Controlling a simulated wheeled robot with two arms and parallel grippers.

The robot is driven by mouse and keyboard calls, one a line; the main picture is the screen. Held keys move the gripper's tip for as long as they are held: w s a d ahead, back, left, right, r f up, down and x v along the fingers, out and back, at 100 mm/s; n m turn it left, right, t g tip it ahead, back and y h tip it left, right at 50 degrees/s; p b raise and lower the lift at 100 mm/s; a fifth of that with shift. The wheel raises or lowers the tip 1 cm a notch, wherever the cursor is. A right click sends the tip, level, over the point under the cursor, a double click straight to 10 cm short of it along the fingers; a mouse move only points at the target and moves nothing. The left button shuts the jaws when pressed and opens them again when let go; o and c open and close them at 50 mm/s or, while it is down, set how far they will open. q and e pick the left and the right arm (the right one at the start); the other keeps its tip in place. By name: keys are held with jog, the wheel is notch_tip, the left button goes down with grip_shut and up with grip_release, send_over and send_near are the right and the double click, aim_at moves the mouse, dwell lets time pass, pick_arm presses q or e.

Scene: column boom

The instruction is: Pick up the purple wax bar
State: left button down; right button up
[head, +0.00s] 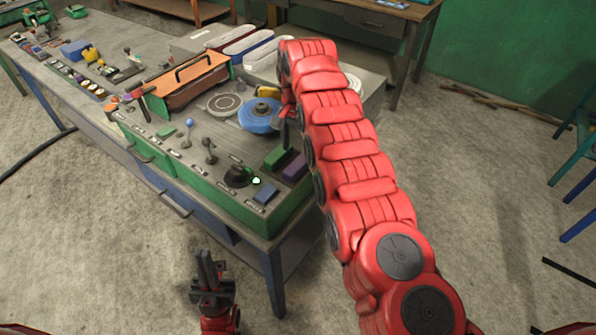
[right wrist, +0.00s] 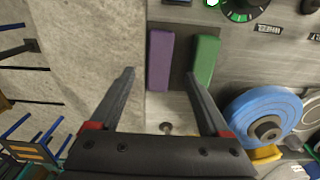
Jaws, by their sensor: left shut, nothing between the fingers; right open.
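The purple wax bar (head: 295,168) lies near the right end of the workbench, beside a green bar (head: 278,158). In the right wrist view the purple bar (right wrist: 160,58) lies ahead, between the lines of my open right gripper's fingers (right wrist: 160,75). The right fingertip overlaps the lower edge of the green bar (right wrist: 207,55). Nothing is held between the fingers. In the head view my right gripper (head: 286,128) is partly hidden by my arm, just behind the bars. My left gripper (head: 206,266) is shut and empty, low in front of the bench.
A blue disc (head: 260,115) stands behind the bars, and a black dial (head: 238,176) is to their left. An orange toolbox (head: 188,82) stands farther left.

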aim_at(298, 163)
jog(key=shift+f, duration=0.4)
jog(key=shift+d+f+p, duration=0.1)
jog(key=shift+f+p, duration=0.35)
jog(key=shift+p, duration=0.25)
notch_tip(298, 163, down, 4)
jog(key=shift+w+r+p, duration=0.1)
jog(key=shift+p, duration=0.65)
jog(key=shift+f, duration=0.2)
grip_shut()
